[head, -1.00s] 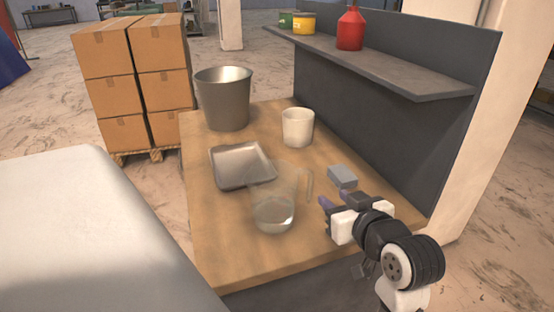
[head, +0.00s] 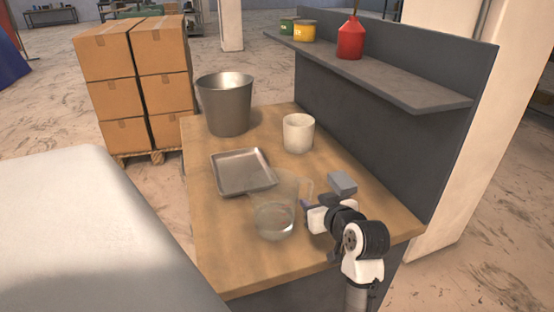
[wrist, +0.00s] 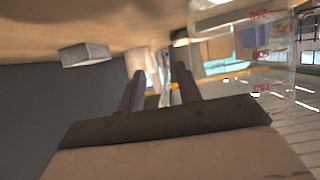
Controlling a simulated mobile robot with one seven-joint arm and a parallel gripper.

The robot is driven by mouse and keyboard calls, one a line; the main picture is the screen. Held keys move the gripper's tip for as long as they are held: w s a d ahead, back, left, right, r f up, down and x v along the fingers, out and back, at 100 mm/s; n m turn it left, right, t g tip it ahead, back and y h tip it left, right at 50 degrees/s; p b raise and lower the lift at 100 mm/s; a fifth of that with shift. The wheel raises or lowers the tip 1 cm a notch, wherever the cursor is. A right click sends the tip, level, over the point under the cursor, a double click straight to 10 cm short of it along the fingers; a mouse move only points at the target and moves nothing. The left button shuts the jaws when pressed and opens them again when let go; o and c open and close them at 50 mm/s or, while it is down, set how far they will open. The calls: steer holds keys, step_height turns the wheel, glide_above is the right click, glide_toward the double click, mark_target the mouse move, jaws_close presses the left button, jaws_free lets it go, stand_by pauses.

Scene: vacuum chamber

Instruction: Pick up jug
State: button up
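The clear jug (head: 275,221) stands upright near the front of the wooden table, with its handle on the right. It also shows at the right of the wrist view, with red markings (wrist: 264,55). My gripper (head: 306,205) is low over the table, just right of the jug, its fingertips close to the handle side. In the wrist view its two fingers (wrist: 158,92) are apart. A thin clear shape, perhaps the handle, shows between or beyond the fingertips; I cannot tell whether it is between them.
A grey block (head: 342,183) lies just behind my gripper. A metal tray (head: 243,173), a white cup (head: 298,133) and a metal bucket (head: 225,104) stand farther back. A dark panel with a shelf (head: 400,91) edges the table's right side. The front left tabletop is clear.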

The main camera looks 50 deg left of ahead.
steer(key=shift+x, duration=1.05)
steer(key=shift+c, duration=0.2)
jaws_close()
steer(key=shift+r, duration=0.1)
